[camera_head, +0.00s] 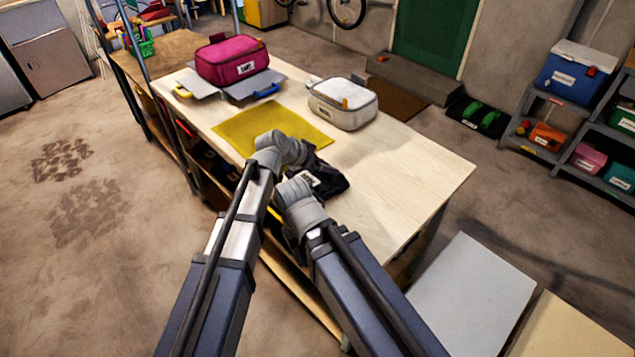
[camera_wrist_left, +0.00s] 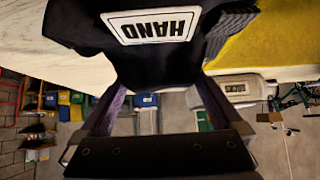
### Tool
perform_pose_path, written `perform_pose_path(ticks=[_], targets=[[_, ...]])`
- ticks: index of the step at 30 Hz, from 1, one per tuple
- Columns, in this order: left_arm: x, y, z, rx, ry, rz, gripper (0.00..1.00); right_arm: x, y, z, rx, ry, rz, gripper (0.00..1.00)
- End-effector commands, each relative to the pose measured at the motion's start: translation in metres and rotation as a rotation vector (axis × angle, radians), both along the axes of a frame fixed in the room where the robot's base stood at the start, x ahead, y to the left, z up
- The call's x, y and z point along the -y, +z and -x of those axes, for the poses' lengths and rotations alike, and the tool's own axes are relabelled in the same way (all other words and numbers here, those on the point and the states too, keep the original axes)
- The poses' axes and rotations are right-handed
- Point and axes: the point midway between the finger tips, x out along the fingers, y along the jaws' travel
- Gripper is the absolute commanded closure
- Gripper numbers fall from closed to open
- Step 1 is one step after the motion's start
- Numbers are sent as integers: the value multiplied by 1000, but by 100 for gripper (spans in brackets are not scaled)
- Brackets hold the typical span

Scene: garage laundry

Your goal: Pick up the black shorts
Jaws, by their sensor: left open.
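The black shorts (camera_head: 331,186) lie folded on the wooden table, near its front edge, partly hidden by my arms. They fill the upper middle of the left wrist view (camera_wrist_left: 75,30), with a white label reading HAND upside down. My left gripper (camera_wrist_left: 158,85) is open, its two fingers apart on either side of the view and directed at the shorts. The shorts' lower part shows between the fingers; whether they touch cannot be told. In the head view my left gripper (camera_head: 315,166) is dark and hard to separate from the shorts. My right gripper does not show.
On the table (camera_head: 400,185) lie a yellow cloth (camera_head: 235,128), a white case (camera_head: 342,105) and a magenta case (camera_head: 230,62) on a grey tray-like piece. The table's right part is clear. Shelves (camera_head: 545,150) with boxes stand at the right.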

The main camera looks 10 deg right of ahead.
Motion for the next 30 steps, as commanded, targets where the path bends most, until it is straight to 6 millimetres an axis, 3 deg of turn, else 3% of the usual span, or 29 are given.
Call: perform_pose_path(ticks=[3, 30], targets=[[0, 1, 0, 0, 0, 0, 0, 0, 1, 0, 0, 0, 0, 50], [-1, 1, 0, 0, -1, -1, 100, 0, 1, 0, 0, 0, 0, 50]])
